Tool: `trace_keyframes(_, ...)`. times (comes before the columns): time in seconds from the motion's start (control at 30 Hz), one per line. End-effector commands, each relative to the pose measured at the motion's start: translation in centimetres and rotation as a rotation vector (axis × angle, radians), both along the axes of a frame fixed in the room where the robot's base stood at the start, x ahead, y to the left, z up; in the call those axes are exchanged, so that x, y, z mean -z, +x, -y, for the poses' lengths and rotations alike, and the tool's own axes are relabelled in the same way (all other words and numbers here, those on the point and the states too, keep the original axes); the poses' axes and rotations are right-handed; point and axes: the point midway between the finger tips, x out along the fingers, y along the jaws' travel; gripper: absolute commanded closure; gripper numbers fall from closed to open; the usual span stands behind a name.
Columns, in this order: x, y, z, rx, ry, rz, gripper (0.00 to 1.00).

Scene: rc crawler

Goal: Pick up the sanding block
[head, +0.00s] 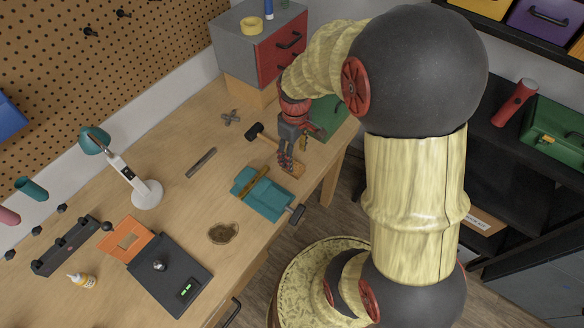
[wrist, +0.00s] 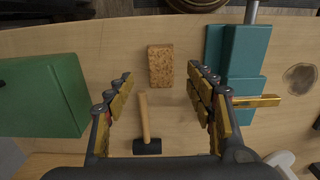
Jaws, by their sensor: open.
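The sanding block (wrist: 160,66) looks like a brown, speckled, cork-like rectangular block lying flat on the wooden workbench. In the wrist view it is at upper centre, ahead of and between my spread fingers. My gripper (wrist: 160,76) is open with nothing between its fingers. In the head view my gripper (head: 293,152) hangs low over the bench, pointing down, and the block (head: 293,169) shows partly behind its fingertips. I cannot tell the exact height of the fingertips over the block.
A teal vise (wrist: 244,52) stands just right of the block in the wrist view. A wooden-handled mallet (wrist: 146,120) lies below the block, between my fingers' lines. A green box (wrist: 45,95) is at left. A file (head: 201,162) and a lamp (head: 146,192) are farther along the bench.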

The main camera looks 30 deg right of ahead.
Motion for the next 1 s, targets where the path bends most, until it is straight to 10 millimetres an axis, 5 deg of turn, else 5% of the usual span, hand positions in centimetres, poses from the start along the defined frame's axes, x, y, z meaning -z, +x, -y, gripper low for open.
trace_keyframes(0.53, 6.1, 0.3, -0.3, 0.002, 0.0, 0.0, 0.45)
trace_keyframes(0.77, 6.3, 0.3, -0.3, 0.002, -0.001, 0.001, 0.45)
trace_keyframes(1.0, 6.3, 0.3, -0.3, 0.003, 0.0, 0.0, 0.58)
